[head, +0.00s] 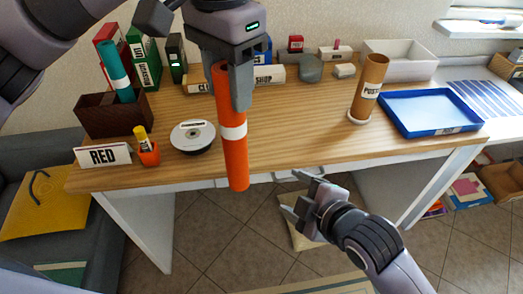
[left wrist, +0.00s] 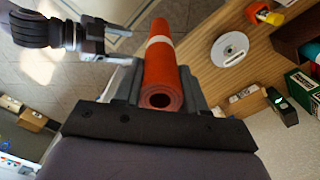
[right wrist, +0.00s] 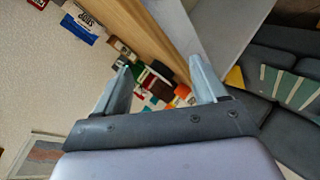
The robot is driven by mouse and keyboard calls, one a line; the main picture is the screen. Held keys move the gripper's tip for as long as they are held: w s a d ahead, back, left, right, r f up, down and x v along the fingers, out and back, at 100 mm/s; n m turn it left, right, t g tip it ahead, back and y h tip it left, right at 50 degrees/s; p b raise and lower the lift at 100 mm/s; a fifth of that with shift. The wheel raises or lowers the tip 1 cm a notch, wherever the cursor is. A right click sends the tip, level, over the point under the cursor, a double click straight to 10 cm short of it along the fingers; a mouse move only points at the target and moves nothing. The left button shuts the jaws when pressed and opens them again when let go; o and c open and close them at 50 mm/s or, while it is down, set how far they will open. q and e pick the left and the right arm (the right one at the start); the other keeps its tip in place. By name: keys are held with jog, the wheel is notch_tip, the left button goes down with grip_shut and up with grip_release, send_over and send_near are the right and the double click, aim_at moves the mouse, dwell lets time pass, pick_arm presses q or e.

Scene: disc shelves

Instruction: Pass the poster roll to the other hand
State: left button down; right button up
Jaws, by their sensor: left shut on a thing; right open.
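The poster roll, an orange-red tube with a white band (head: 235,160), hangs nearly upright in front of the desk's edge. My left gripper (head: 229,88) is shut on its upper part. The left wrist view shows the roll's open end (left wrist: 161,100) between the fingers. My right gripper (head: 294,197) is open and empty, lower and to the right of the roll's lower end, apart from it. It also shows in the left wrist view (left wrist: 98,36) beside the roll. In the right wrist view its two fingers (right wrist: 160,72) stand apart with nothing gripped.
The wooden desk (head: 300,130) holds a brown tube marked POST (head: 371,75), a blue tray (head: 430,110), a white bin (head: 400,62), a disc (head: 192,136), a RED sign (head: 103,155) and a brown box (head: 112,117) with a teal roll (head: 115,70).

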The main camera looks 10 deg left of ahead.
notch_tip(320, 180, up, 5)
jog(key=a+n, duration=0.3)
jog(key=n, duration=0.3)
jog(key=n+t, duration=0.1)
jog(key=n, duration=1.8)
send_near(228, 129)
notch_tip(228, 129, down, 3)
jog(key=w, duration=0.1)
jog(key=shift+y, duration=0.3)
jog(key=x, duration=1.1)
jog(key=shift+w+r, duration=0.1)
jog(key=shift+w, duration=0.55)
jog(key=c, duration=1)
pick_arm(q)
jog(key=c, duration=0.5)
grip_release()
jog(key=shift+c, duration=0.2)
pick_arm(e)
jog(key=shift+t, duration=0.3)
jog(key=shift+c, duration=0.3)
pick_arm(q)
jog(key=shift+d, duration=0.1)
